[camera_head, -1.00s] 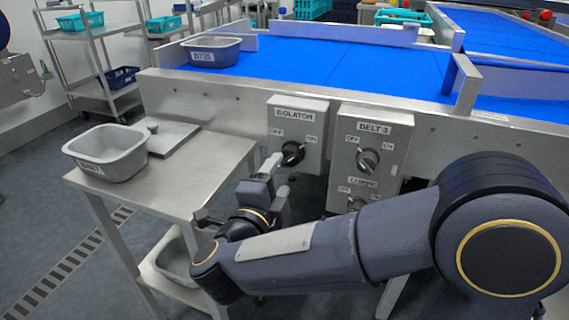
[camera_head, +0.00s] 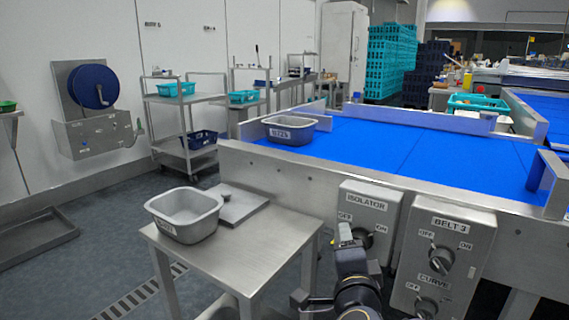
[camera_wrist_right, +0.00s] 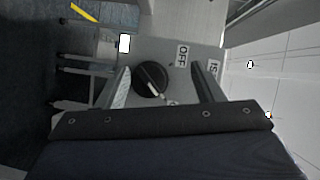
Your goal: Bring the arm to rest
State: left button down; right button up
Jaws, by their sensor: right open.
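My right gripper (camera_head: 346,234) is in front of the grey ISOLATOR box (camera_head: 385,204) in the head view, its arm coming up from the bottom edge. It hides part of the box's black knob (camera_head: 367,240). In the right wrist view the gripper (camera_wrist_right: 165,86) is open, its two fingers spread on either side of the knob (camera_wrist_right: 151,78). The knob shows between the fingers with nothing held. Whether a finger touches it I cannot tell. My left gripper is not in view.
The BELT 3 box (camera_head: 443,262) stands just right of the gripper. A steel table (camera_head: 250,255) at the left bears a grey tub (camera_head: 185,213) and a flat steel plate (camera_head: 240,205). The blue belt (camera_head: 400,147) runs behind. Floor at the left is mostly clear.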

jog(key=s+d+f+n+g+y, duration=0.25)
jog(key=s+f+n+g, duration=0.2)
jog(key=s, duration=0.35)
jog(key=s+d+f+n+g+y+p, duration=0.1)
jog(key=s+d+f+n+g, duration=0.2)
jog(key=s+f+n, duration=0.45)
jog(key=s+d+f+n+g+y, duration=0.2)
jog(key=s+d+n+g, duration=0.15)
jog(key=s, duration=0.65)
notch_tip(320, 180, up, 36)
jog(key=p, duration=3.6)
jog(key=shift+w+a+r, duration=0.15)
jog(key=shift+w+a, duration=0.05)
jog(key=shift+a, duration=0.2)
